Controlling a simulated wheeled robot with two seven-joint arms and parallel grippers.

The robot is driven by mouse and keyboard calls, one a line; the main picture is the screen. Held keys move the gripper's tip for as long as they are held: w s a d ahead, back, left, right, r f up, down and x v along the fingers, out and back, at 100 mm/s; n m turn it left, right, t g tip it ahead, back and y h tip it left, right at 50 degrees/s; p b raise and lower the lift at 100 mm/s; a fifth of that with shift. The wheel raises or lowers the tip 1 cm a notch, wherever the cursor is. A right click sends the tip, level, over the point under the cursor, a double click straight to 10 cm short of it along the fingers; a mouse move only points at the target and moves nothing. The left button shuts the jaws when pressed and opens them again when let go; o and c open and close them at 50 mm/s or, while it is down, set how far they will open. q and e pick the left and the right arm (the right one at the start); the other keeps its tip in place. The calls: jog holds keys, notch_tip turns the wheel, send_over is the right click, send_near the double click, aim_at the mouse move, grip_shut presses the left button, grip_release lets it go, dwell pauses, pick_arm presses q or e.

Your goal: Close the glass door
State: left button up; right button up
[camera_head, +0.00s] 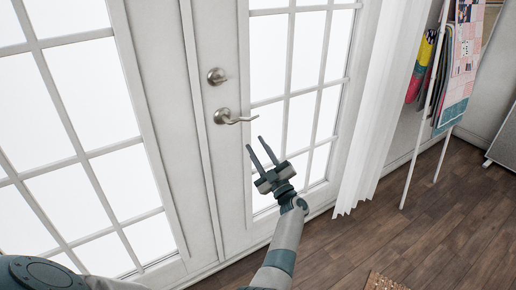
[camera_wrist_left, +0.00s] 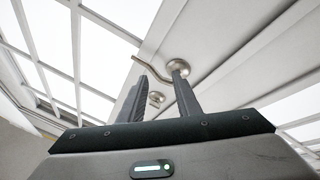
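The white glass door (camera_head: 262,211) with a grid of panes stands upright in the middle of the head view. It carries a metal lever handle (camera_head: 232,118) and a round lock (camera_head: 217,76) above it. I cannot tell how far it stands open. My left gripper (camera_head: 256,142) is open and empty, its two fingers apart, just below and right of the handle in the picture. In the left wrist view, the handle (camera_wrist_left: 178,68) shows beyond the fingertips (camera_wrist_left: 160,75), and the lock (camera_wrist_left: 156,98) shows between the fingers. No contact is clear. My right gripper is out of view.
Another white paned panel (camera_head: 145,120) stands to the left. A white curtain (camera_head: 380,110) hangs right of the door. A rack with patterned fabrics (camera_head: 455,75) stands further right. The wooden floor (camera_head: 425,235) at right is mostly clear.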

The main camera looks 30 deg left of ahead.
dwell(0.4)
